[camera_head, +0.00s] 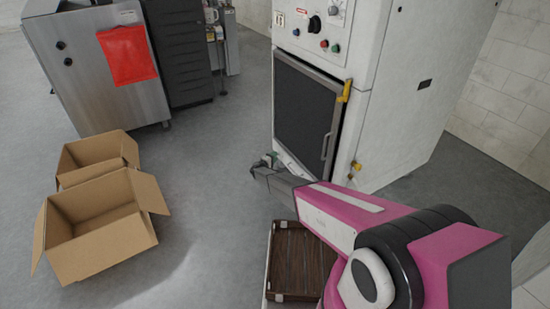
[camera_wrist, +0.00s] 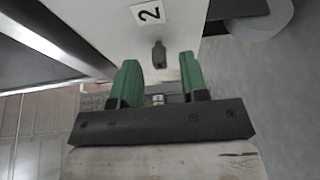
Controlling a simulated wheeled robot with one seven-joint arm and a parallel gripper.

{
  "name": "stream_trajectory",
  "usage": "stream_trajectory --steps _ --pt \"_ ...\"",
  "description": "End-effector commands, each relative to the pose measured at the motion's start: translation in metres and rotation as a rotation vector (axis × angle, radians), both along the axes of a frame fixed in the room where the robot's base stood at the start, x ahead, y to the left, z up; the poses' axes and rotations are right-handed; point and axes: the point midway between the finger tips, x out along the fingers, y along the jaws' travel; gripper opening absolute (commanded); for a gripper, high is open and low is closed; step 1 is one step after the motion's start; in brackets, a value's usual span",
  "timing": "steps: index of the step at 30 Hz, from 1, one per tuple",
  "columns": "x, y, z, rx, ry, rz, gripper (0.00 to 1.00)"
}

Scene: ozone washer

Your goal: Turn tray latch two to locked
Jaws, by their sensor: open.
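In the wrist view, a small dark latch knob (camera_wrist: 159,54) sticks out of a pale panel just below a white label marked 2 (camera_wrist: 149,12). My gripper (camera_wrist: 158,72) is open, with one green finger on each side of the knob's line. The knob shows in the gap, slightly beyond the fingertips; I see no clear contact. Whether the latch is locked cannot be told. In the head view, my gripper (camera_head: 266,162) is at the lower front of the white washer cabinet (camera_head: 400,100), below its dark door. The latch itself is not discernible there.
The dark washer door (camera_head: 303,110) has a handle and yellow hinges or catches (camera_head: 345,91) on its right. A brown slatted tray (camera_head: 300,262) lies below my arm. Open cardboard boxes (camera_head: 98,225) stand on the floor at left. Floor between boxes and washer is clear.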

Motion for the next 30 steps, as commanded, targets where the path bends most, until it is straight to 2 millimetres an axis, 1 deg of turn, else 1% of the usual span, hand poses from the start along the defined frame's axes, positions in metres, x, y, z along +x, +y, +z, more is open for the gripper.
stream_trajectory --steps 1,3,11,14,15,23,30 --pt "0.0052 -0.0027 -0.0003 0.0 0.0 -0.001 0.4" --pt "0.0081 -0.0048 -0.0001 0.0 0.0 0.0 0.4" --pt "0.0089 -0.0058 0.0002 0.0 0.0 0.0 0.4" --pt "0.0089 -0.0058 0.0001 0.0 0.0 0.0 0.11" --pt "0.0088 -0.0058 0.0 0.0 0.0 0.0 0.0" --pt "0.0086 -0.0058 0.0002 -0.004 0.006 0.0 0.0" --pt "0.0084 -0.0059 0.001 -0.045 0.069 0.0 0.0"
